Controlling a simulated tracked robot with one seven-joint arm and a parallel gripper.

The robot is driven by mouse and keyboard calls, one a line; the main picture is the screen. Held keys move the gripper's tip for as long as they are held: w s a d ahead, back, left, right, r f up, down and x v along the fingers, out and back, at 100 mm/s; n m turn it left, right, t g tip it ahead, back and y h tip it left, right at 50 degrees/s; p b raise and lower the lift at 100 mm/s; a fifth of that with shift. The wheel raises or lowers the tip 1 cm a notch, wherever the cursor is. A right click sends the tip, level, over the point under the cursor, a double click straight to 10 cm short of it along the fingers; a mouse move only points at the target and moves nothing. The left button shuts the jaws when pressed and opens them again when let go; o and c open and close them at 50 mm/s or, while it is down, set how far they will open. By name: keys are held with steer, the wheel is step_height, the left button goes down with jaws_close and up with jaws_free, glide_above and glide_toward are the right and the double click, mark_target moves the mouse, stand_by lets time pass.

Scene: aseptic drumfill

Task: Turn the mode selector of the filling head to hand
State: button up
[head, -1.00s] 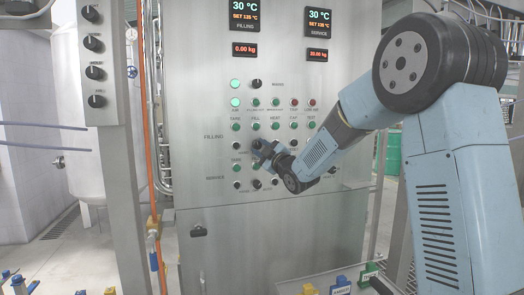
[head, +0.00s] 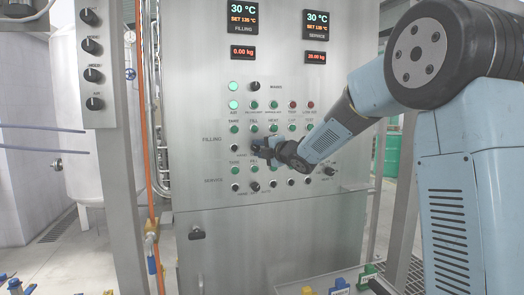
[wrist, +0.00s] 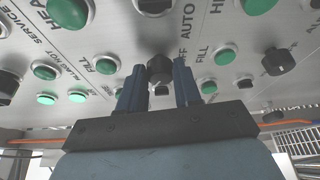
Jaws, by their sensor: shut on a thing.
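The mode selector of the filling head (wrist: 160,70) is a small black knob on the steel panel. In the wrist view it sits between the two blue fingers of my gripper (wrist: 159,88), which is shut on it. The printed words AUTO and OFF are near it; which way its pointer faces is hard to tell. In the head view my gripper (head: 257,150) is at the panel in the row marked FILLING, below the green FILL button (head: 254,129), and covers the knob.
Other controls crowd close by: a similar black knob (head: 254,186) in the SERVICE row, a black knob (head: 255,86) near the top, and several green buttons. Displays (head: 242,17) are above. A slim post (head: 110,150) with knobs stands left of the panel.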

steer(key=shift+a+f+n+g, duration=0.15)
steer(key=shift+f+n+g, duration=0.15)
steer(key=shift+n, duration=0.1)
steer(key=o, duration=0.8)
steer(key=shift+o, duration=1.2)
steer(key=shift+r, duration=0.2)
steer(key=f+v, duration=0.1)
steer(key=v, duration=1.2)
steer(key=shift+s+r, duration=0.4)
